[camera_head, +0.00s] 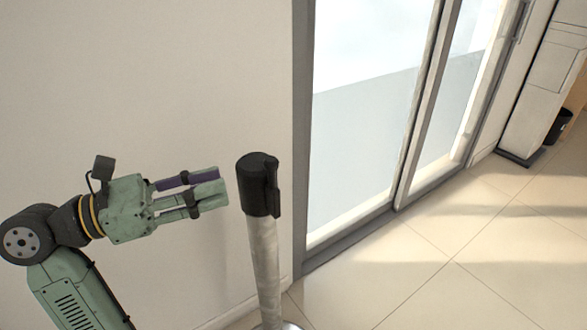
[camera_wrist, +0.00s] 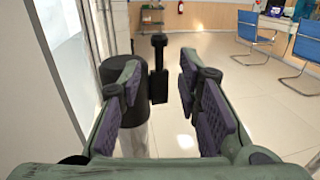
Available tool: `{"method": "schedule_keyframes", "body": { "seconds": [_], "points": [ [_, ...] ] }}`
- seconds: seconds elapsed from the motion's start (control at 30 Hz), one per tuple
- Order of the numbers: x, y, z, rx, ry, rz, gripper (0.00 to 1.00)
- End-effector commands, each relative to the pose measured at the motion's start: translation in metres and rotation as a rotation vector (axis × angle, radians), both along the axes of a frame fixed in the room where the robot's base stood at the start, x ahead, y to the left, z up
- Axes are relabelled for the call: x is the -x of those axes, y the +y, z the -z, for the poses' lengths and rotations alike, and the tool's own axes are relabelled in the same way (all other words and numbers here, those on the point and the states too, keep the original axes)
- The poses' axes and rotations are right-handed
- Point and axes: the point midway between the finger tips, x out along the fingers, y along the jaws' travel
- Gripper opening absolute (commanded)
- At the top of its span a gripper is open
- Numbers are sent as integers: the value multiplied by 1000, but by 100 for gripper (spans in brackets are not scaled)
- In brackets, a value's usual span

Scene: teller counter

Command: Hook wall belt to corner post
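A post (camera_head: 264,270) with a silver shaft and a black head (camera_head: 258,190) stands upright in front of the wall. A narrow black piece (camera_head: 273,186) is on the right side of its head. My gripper (camera_head: 218,187) points right, its fingertips just left of the post head with a small gap in the picture. In the wrist view, my gripper (camera_wrist: 159,75) has its fingers apart. The black post head (camera_wrist: 115,72) is partly behind the left finger. The narrow black piece (camera_wrist: 158,85) shows in the gap between the fingers. I cannot make out any belt strap.
A plain wall (camera_head: 150,70) is behind my arm. A glass door (camera_head: 365,110) stands right of the post. Tiled floor (camera_head: 450,265) is clear to the right. Blue chairs (camera_wrist: 252,36) and a fire extinguisher (camera_wrist: 181,8) are farther off.

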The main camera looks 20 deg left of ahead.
Motion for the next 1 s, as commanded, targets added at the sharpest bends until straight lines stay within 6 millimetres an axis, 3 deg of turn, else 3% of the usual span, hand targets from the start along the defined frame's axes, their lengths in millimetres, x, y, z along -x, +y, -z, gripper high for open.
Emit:
{"method": "schedule_keyframes", "body": {
  "seconds": [0.17,0.6,1.0],
  "points": [
    [-9,-9,5,-16,19,1,31],
    [-59,-68,3,-14,16,4,31],
    [-70,-81,5,-14,16,1,31]
  ]
}}
